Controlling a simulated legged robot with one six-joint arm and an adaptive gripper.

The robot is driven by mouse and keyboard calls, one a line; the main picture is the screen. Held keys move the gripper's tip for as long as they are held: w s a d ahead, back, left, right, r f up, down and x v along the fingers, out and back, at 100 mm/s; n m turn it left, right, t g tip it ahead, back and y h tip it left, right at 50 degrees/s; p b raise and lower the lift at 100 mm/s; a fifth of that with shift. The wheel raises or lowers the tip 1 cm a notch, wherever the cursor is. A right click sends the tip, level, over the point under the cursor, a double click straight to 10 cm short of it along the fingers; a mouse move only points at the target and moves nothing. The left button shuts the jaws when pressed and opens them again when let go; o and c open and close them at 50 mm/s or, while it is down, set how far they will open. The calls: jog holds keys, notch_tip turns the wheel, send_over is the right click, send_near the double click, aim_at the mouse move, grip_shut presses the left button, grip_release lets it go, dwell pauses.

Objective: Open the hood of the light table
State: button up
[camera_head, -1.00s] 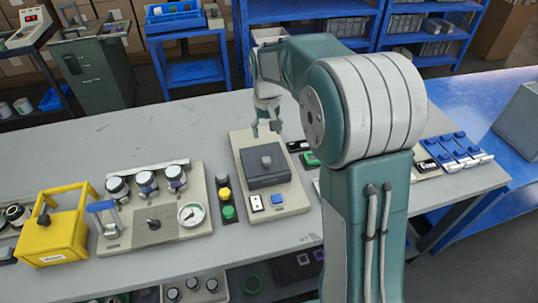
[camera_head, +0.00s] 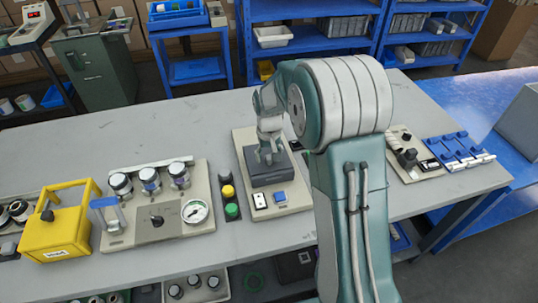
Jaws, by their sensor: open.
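The light table (camera_head: 294,200) is a beige box on the grey bench, with a white switch and a blue button at its front. Its dark grey hood (camera_head: 273,180) lies flat and closed on top. My gripper (camera_head: 265,158) points down right over the middle of the hood, with its open fingers where the hood's grey knob stands. The knob is mostly hidden by the fingers. I cannot tell whether they touch it.
Left of the light table are a pushbutton strip (camera_head: 230,196), a panel with jars and a gauge (camera_head: 157,222), and a yellow box (camera_head: 55,234). To the right are a panel with a black knob (camera_head: 410,157) and blue clamps (camera_head: 460,150). My arm covers the bench between.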

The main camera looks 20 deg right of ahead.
grip_shut()
jog(key=w, duration=1.2)
jog(key=shift+w, duration=0.3)
grip_release()
jog(key=shift+r, duration=0.1)
notch_tip(320, 180, up, 12)
